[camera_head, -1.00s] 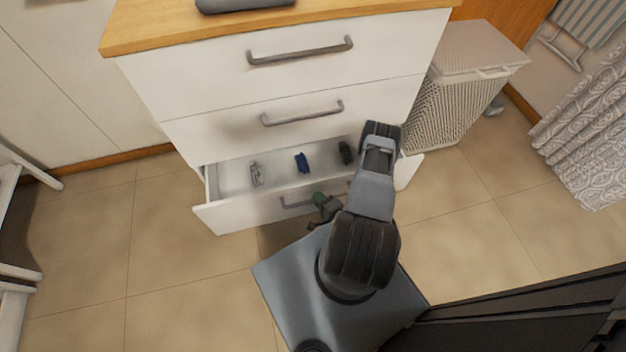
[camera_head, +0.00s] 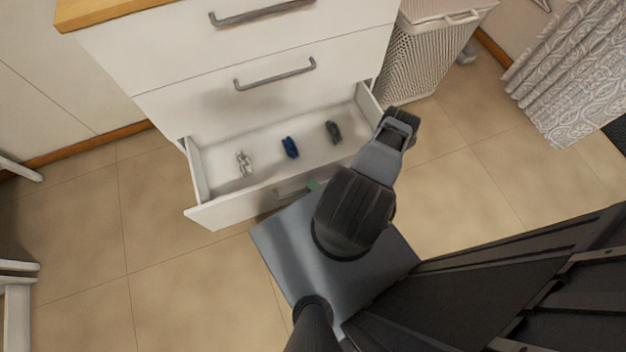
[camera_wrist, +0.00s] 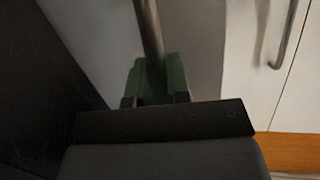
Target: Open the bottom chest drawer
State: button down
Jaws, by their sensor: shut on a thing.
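The white chest (camera_head: 200,100) has its bottom drawer (camera_head: 225,210) pulled well out, with its inside showing from above. The drawer's grey bar handle (camera_head: 290,192) is on its front and is partly hidden behind my arm in the head view. In the wrist view, my gripper (camera_wrist: 158,82) has green fingers shut around the bar handle (camera_wrist: 149,32). In the head view only a green bit of my gripper (camera_head: 314,185) shows at the handle.
A white, a blue and a dark small item (camera_head: 290,147) lie apart in the drawer. The drawers above are shut. A white laundry basket (camera_head: 420,55) stands right of the chest, with a patterned curtain (camera_head: 575,85) beyond. Tiled floor left of the drawer is clear.

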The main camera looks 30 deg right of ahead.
jog(key=c, duration=1.1)
grip_release()
jog(key=shift+s, duration=0.1)
jog(key=p+v, duration=0.2)
jog(key=v, duration=1.1)
jog(key=shift+s+d+r, duration=0.15)
jog(key=shift+s, duration=0.15)
